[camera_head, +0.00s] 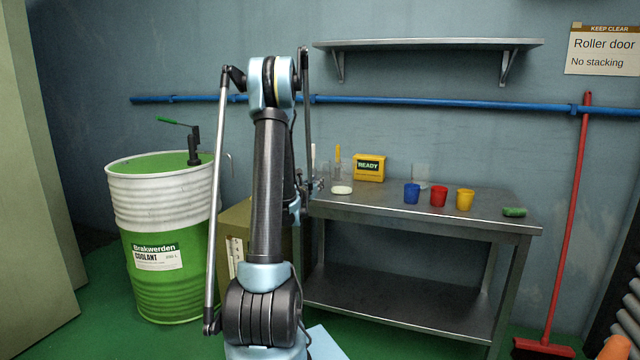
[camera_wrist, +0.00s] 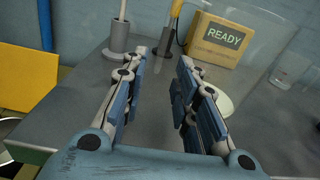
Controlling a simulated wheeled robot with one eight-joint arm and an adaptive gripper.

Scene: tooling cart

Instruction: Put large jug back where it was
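A large clear jug (camera_wrist: 262,62) appears in the wrist view as a faint see-through outline in front of the yellow READY box (camera_wrist: 216,42). In the head view its faint outline (camera_head: 326,172) is at the table's left end, close to my gripper (camera_head: 312,186). In the wrist view my gripper (camera_wrist: 156,92) has its two fingers apart, with a gap between the pads. The jug's outline lies beyond and to the right of the right finger. I see nothing solid between the pads, but the clear material makes contact hard to judge.
The metal table (camera_head: 450,212) holds a white dish (camera_head: 342,190), blue (camera_head: 412,194), red (camera_head: 438,197) and yellow (camera_head: 464,200) cups, another clear vessel (camera_head: 421,174) and a green item (camera_head: 514,212). A grey stand (camera_wrist: 119,45) is beyond the left finger. A coolant drum (camera_head: 160,220) stands left.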

